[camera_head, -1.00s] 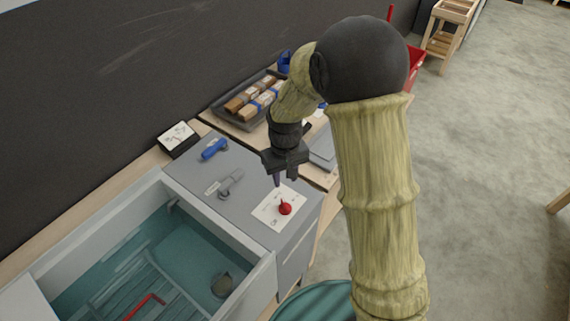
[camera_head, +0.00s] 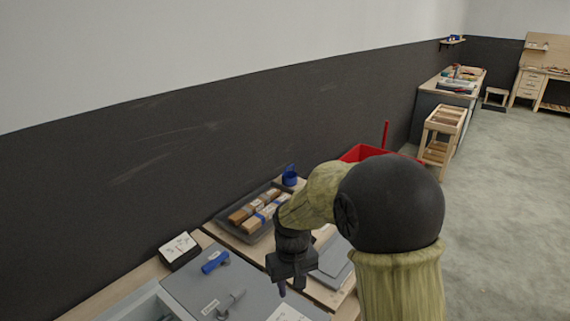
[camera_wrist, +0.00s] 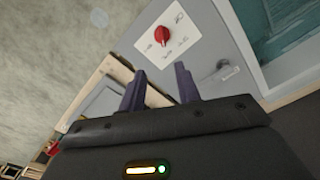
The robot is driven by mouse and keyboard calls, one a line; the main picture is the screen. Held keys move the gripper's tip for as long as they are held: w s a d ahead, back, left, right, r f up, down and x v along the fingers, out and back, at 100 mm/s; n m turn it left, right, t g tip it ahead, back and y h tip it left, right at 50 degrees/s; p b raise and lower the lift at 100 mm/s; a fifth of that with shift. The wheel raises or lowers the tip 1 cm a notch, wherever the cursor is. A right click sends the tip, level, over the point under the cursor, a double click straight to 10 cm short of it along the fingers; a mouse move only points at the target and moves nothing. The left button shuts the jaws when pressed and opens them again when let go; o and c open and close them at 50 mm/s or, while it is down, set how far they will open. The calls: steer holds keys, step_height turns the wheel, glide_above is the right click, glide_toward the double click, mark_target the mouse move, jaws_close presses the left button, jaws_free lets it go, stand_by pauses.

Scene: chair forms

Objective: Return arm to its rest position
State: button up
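My arm reaches up from the lower right of the head view and bends down to my gripper (camera_head: 294,288). The gripper hangs above the grey worktop (camera_head: 190,285) and points down. In the wrist view my gripper (camera_wrist: 159,70) has its two dark fingers apart, with nothing between them. A red bulb-shaped piece (camera_wrist: 162,36) sits on a white printed card (camera_wrist: 180,33) beyond the fingertips, apart from them. In the head view only a corner of the card (camera_head: 284,314) shows at the bottom edge.
A blue tool (camera_head: 215,262) and a grey tool (camera_head: 230,303) lie on the worktop. A dark tray (camera_head: 240,236) holds wooden blocks. A red bin (camera_head: 362,153) and wooden cart (camera_head: 443,132) stand farther back. The floor at right is clear.

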steer(key=s+d+r+m+t, duration=0.1)
steer(key=s+d+m, duration=0.3)
steer(key=s+d, duration=0.8)
steer(key=shift+s+d+t, duration=0.3)
steer(key=shift+d+t, duration=0.45)
steer(key=shift+t, duration=0.05)
steer(key=shift+w, duration=0.1)
